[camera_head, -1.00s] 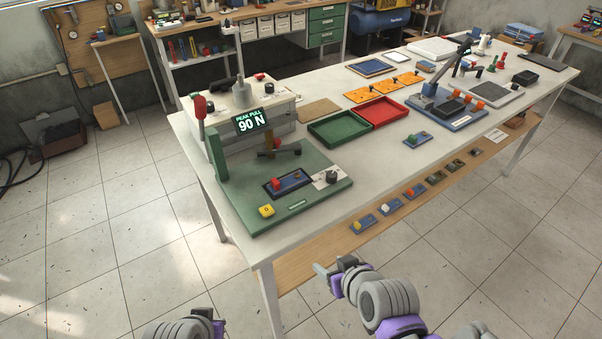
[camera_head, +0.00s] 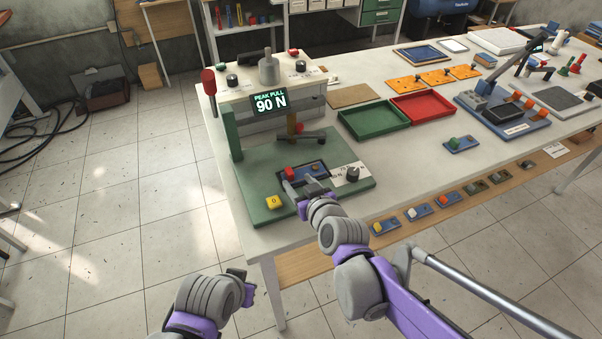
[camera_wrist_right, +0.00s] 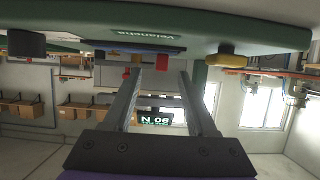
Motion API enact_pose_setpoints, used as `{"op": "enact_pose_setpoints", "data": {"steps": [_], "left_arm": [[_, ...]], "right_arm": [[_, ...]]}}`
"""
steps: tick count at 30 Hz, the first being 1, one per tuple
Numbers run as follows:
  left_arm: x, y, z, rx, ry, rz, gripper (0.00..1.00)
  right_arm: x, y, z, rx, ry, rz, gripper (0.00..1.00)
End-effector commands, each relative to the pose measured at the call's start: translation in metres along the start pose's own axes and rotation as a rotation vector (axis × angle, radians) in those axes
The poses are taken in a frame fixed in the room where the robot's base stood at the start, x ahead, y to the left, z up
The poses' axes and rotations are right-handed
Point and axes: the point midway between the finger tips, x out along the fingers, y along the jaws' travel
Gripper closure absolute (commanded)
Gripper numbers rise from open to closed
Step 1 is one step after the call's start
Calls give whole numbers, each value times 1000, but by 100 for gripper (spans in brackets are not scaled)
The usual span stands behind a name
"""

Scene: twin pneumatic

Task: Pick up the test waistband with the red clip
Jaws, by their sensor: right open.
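The test waistband with the red clip (camera_head: 290,172) lies in the small dark blue tray (camera_head: 322,171) on the green base of the pull tester, under the "90 N" display. A red block shows in the right wrist view (camera_wrist_right: 135,62), near one fingertip. My right gripper (camera_head: 301,185) is open just in front of the tray, its two fingers apart and pointing towards it. The waistband itself is partly hidden by the fingers. My left gripper (camera_head: 243,281) is low in front of the table, its jaws unclear.
A yellow knob (camera_head: 273,202) and a black knob (camera_head: 352,174) stand on the green base beside my right gripper. A dark lever (camera_head: 300,138) stands behind the tray. Green (camera_head: 374,122) and red (camera_head: 423,106) trays are to the right. Several coloured clips sit along the lower wooden shelf.

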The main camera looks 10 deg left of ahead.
Motion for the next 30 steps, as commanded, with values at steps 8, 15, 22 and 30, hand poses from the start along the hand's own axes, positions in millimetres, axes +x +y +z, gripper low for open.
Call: {"op": "enact_pose_setpoints", "data": {"steps": [8, 15, 22, 30], "left_arm": [[-1, 0, 0, 0, 0, 0, 100], [-1, 0, -1, 0, 0, 0, 100], [-1, 0, -1, 0, 0, 0, 100], [-1, 0, -1, 0, 0, 0, 100]], "right_arm": [[26, -3, -4, -1, 0, -1, 43], [54, -4, -5, 1, 0, -1, 43], [56, -4, -5, 1, 0, 0, 43], [56, -4, -5, 1, -1, 0, 82]]}}
